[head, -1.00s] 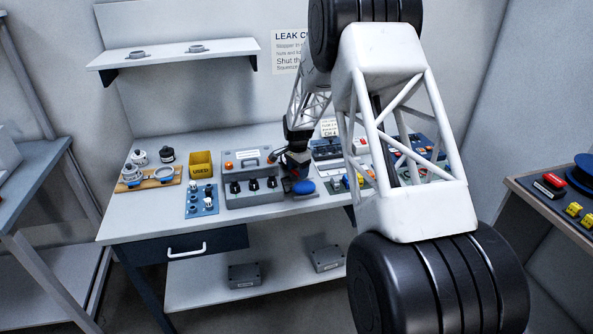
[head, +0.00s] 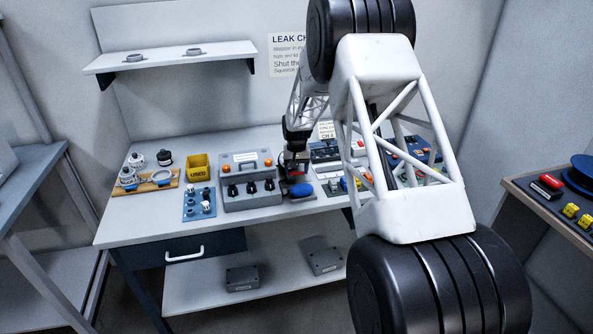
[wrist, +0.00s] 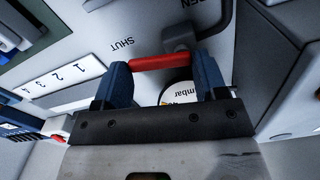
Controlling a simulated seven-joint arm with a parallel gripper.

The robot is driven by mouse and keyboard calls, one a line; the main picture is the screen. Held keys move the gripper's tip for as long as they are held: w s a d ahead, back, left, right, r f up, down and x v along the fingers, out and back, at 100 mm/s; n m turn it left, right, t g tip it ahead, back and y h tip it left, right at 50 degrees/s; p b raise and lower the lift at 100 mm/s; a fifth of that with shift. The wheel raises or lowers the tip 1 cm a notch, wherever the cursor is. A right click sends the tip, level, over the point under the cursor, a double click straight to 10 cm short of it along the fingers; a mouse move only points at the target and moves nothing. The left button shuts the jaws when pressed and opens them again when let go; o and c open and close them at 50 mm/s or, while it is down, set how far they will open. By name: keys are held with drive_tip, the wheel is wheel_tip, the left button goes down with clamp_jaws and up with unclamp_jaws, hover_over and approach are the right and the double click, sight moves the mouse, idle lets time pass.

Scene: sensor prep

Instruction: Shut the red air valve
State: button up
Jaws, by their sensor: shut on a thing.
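In the wrist view the red valve handle (wrist: 160,63) lies between the two blue fingers of my gripper (wrist: 163,80), which is shut on it. The handle joins a grey hub (wrist: 182,37) on a pale panel. The printed word SHUT (wrist: 122,44) is beside the handle, up and left of it; part of the word OPEN (wrist: 212,5) shows at the top edge. In the head view my gripper (head: 294,172) is low over the bench, right of the grey box, with a bit of red at its tips. The handle is mostly hidden there.
A round gauge marked mbar (wrist: 180,92) is partly hidden behind the fingers. A grey box (head: 250,190) with black knobs stands left of my gripper. A blue bulb (head: 301,190) lies just in front. A yellow USED bin (head: 198,172) is farther left.

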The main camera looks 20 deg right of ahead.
drive_tip(key=shift+w+n, duration=0.2)
drive_tip(key=shift+n, duration=0.9)
drive_tip(key=o, duration=0.7)
drive_tip(key=shift+c, duration=0.2)
drive_tip(key=shift+r, duration=0.2)
wheel_tip(320, 180, up, 8)
drive_tip(key=shift+f, duration=0.25)
drive_tip(key=shift+r, duration=0.1)
